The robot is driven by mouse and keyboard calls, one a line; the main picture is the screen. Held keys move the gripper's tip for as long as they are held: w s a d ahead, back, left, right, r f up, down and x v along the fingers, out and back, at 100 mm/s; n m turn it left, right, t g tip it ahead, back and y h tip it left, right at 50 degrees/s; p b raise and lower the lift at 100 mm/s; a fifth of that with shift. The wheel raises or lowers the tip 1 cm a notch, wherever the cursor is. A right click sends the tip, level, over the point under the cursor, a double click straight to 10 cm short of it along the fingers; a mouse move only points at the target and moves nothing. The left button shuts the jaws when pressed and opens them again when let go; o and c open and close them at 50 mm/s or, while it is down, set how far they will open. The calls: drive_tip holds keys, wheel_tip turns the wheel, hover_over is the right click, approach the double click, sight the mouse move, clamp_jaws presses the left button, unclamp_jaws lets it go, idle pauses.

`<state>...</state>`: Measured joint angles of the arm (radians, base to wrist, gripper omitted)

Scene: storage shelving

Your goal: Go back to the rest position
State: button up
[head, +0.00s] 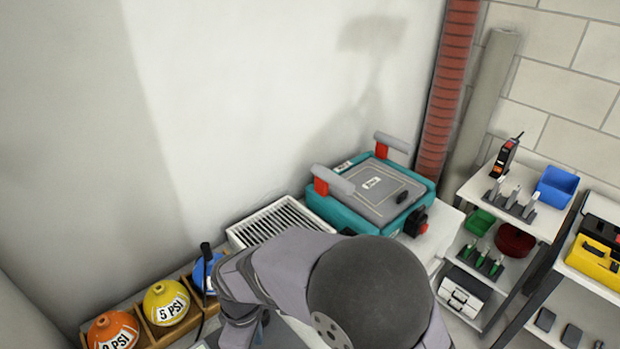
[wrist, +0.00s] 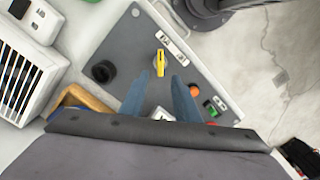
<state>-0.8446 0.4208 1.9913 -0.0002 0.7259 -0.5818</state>
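My gripper (wrist: 160,76) shows in the wrist view as two blue-grey fingers with a clear gap between them. It is open, and I see nothing held. It hangs over a grey panel (wrist: 130,45) that carries a yellow piece (wrist: 160,62) just beyond the fingertips and a black round knob (wrist: 103,72) to the left. I cannot tell the height above the panel. In the head view my arm fills the bottom middle, and the gripper is hidden.
A white vented box (wrist: 22,78) stands left of the panel. In the head view, a teal case (head: 345,215) with red-based handles sits behind my arm. Orange (head: 112,330) and yellow (head: 166,302) balls stand at lower left. Shelves (head: 540,222) with bins are at right.

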drive_tip(key=shift+s+d+f+m, duration=0.1)
drive_tip(key=shift+m, duration=0.6)
drive_tip(key=s+d+m+g, duration=0.1)
drive_tip(key=s+d+m, duration=0.3)
drive_tip(key=d, duration=0.5)
drive_tip(key=s+d+m+g, duration=0.1)
drive_tip(key=s+d+m, duration=0.2)
drive_tip(key=d+m, duration=0.5)
drive_tip(key=w+d+r+m+t, duration=0.1)
drive_tip(key=w+d+r, duration=0.1)
drive_tip(key=d, duration=0.3)
drive_tip(key=w+d+r+m+t, duration=0.1)
drive_tip(key=d+r+m, duration=0.1)
drive_tip(key=d, duration=0.4)
drive_tip(key=shift+w+d+r, duration=0.25)
drive_tip(key=shift+w+r, duration=0.05)
drive_tip(key=shift+w, duration=0.1)
